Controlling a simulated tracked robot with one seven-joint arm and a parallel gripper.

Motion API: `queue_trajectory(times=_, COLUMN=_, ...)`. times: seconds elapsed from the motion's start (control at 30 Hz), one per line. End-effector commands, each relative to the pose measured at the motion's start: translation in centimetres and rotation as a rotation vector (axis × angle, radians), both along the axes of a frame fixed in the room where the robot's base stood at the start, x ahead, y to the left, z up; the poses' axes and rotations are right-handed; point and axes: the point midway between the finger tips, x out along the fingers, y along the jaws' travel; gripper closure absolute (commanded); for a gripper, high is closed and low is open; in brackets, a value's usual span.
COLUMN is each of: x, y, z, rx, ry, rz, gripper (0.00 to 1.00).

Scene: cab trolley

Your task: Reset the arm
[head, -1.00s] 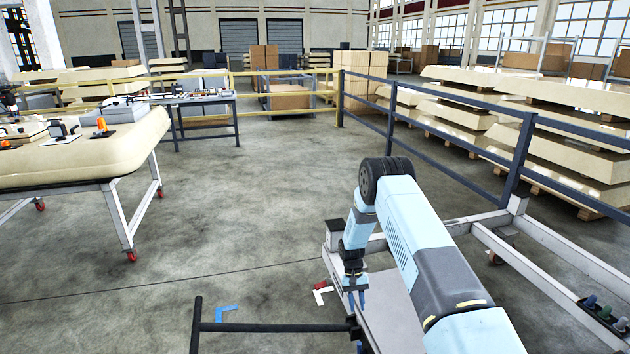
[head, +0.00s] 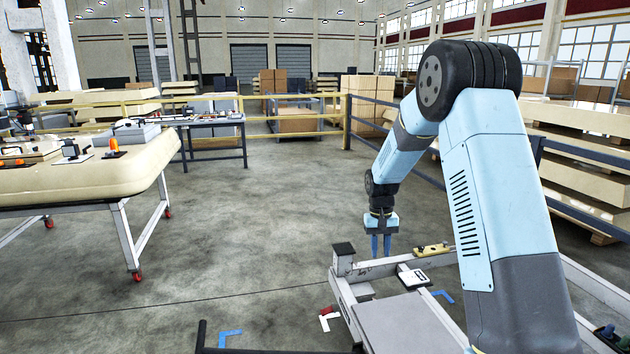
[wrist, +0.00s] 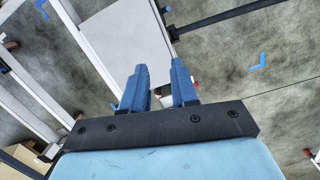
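My gripper (head: 380,244) points down at the end of my light blue arm, above the far end of the grey trolley frame (head: 345,290). In the wrist view its two blue fingers (wrist: 160,88) stand apart with nothing between them, so it is open and empty. Beyond the fingers, the wrist view shows the trolley's flat grey panel (wrist: 122,40) and the concrete floor. In the head view my raised arm hides part of the trolley's right side.
A cream-topped table (head: 90,185) on wheels stands at the left with small parts on it. Railings (head: 590,155) and stacked cream panels (head: 590,185) are at the right. A dark bar (head: 280,351) crosses the front. The middle floor is clear.

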Motion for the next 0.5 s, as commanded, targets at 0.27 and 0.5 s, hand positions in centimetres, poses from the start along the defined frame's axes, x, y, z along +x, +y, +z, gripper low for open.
queue_trajectory(times=0.27, x=-4.1, y=-0.9, z=8.5, rx=0.011, ry=-0.097, rz=0.0, gripper=0.72)
queue_trajectory(times=0.5, x=-8.5, y=-1.5, z=14.3, rx=0.018, ry=-0.176, rz=-0.001, gripper=0.72)
